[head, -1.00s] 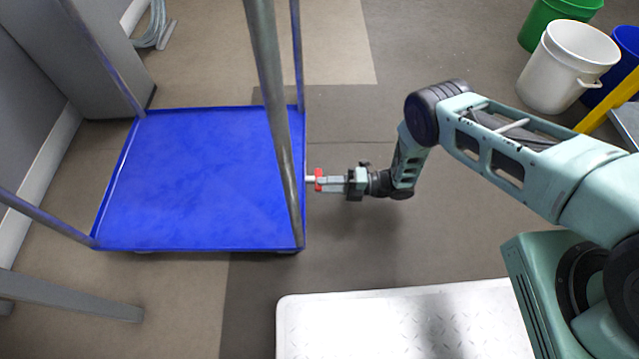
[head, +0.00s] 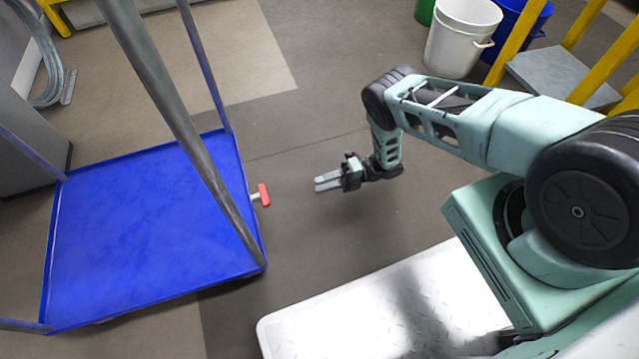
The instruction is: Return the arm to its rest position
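My gripper (head: 328,183) is to the right of the blue cart, at the end of my bent teal arm. Its two grey fingers point left, with a narrow gap between them and nothing held. A red-ended handle (head: 264,195) on a short pale stem sticks out from the right side of the blue cart (head: 150,215). A clear gap of floor lies between the fingertips and the handle.
The cart's metal posts (head: 175,110) rise on the left. A white bucket (head: 461,38), a blue bucket (head: 518,25) and a grey step with yellow rails (head: 562,78) stand at the upper right. Open floor surrounds my gripper.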

